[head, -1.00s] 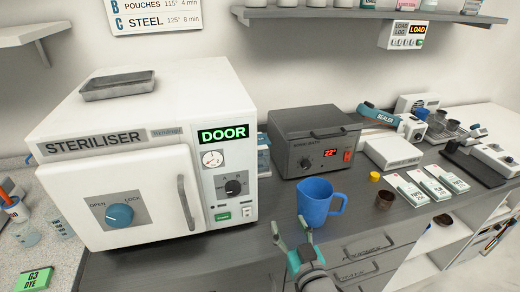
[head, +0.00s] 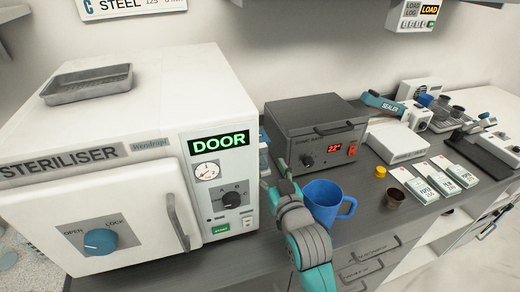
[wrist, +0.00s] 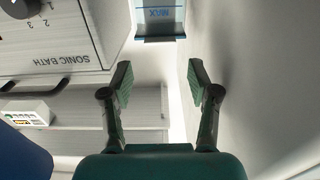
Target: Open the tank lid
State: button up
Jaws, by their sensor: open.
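A narrow container with a blue MAX panel (wrist: 160,14) shows at the top of the wrist view, beyond my fingertips. In the head view, a bluish piece (head: 263,150) shows in the gap between the steriliser and the sonic bath. Most of it is hidden, and no lid can be made out there. The grey sonic bath (head: 305,125) has a closed top with a handle at its front edge. My gripper (head: 276,174) is at the mouth of that gap. In the wrist view my gripper (wrist: 160,85) is open, with nothing between its fingers.
The white steriliser (head: 190,105) stands close on the left, its door shut and a grey tray (head: 100,83) on top. A blue jug (head: 325,200) stands just right of my arm. A brown cup (head: 395,197), yellow cap (head: 380,171) and several boxes lie further right.

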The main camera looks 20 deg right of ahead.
jog(key=w, duration=0.8)
jog(key=shift+w, duration=0.1)
jog(key=shift+c, duration=0.2)
grip_shut()
